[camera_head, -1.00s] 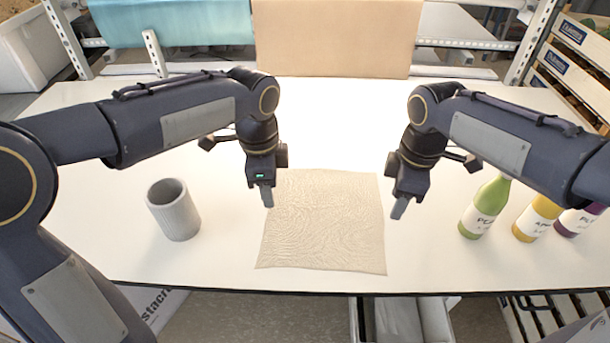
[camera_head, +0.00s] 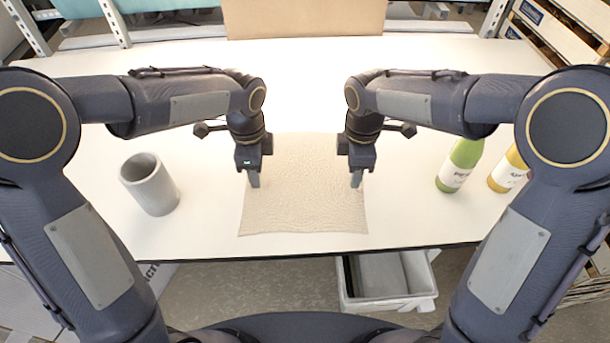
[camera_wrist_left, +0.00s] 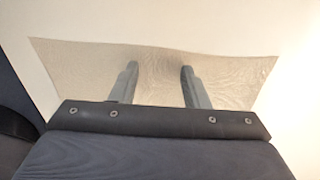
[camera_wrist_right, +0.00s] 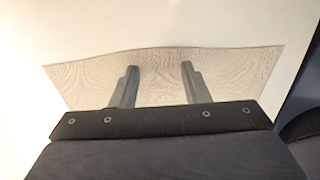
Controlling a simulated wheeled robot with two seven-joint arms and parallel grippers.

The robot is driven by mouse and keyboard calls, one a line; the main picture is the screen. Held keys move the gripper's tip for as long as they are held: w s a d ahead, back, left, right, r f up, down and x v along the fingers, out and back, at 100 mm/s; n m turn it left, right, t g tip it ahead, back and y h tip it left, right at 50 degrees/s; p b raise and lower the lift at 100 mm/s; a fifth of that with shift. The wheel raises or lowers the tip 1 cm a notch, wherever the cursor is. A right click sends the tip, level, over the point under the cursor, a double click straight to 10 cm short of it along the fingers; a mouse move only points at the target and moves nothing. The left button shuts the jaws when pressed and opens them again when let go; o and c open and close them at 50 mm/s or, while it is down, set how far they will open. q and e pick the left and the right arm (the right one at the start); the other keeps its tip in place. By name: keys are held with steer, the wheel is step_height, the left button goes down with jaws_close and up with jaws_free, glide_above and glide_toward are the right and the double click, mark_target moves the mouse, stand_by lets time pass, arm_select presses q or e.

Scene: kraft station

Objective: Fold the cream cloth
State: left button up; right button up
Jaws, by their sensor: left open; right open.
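The cream cloth (camera_head: 304,190) lies flat and spread out on the white table, near its front edge. It also shows in the left wrist view (camera_wrist_left: 90,72) and in the right wrist view (camera_wrist_right: 235,75). My left gripper (camera_head: 254,180) is open over the cloth's left side; its two fingers (camera_wrist_left: 158,72) are apart with cloth beneath and between them. My right gripper (camera_head: 356,180) is open over the cloth's right side, fingers (camera_wrist_right: 158,72) apart. Whether the fingertips touch the cloth is unclear. The cloth's edge near the fingers looks slightly raised in both wrist views.
A grey cup (camera_head: 150,185) stands left of the cloth. A green bottle (camera_head: 459,166) and a yellow bottle (camera_head: 508,170) stand to the right. A cardboard box (camera_head: 305,18) is behind the table. A grey bin (camera_head: 385,280) is below the front edge.

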arm_select(q)
steer(key=shift+f, duration=0.15)
arm_select(e)
steer(key=shift+f, duration=0.2)
arm_select(q)
jaws_close()
arm_select(e)
jaws_close()
steer(key=shift+r, duration=0.1)
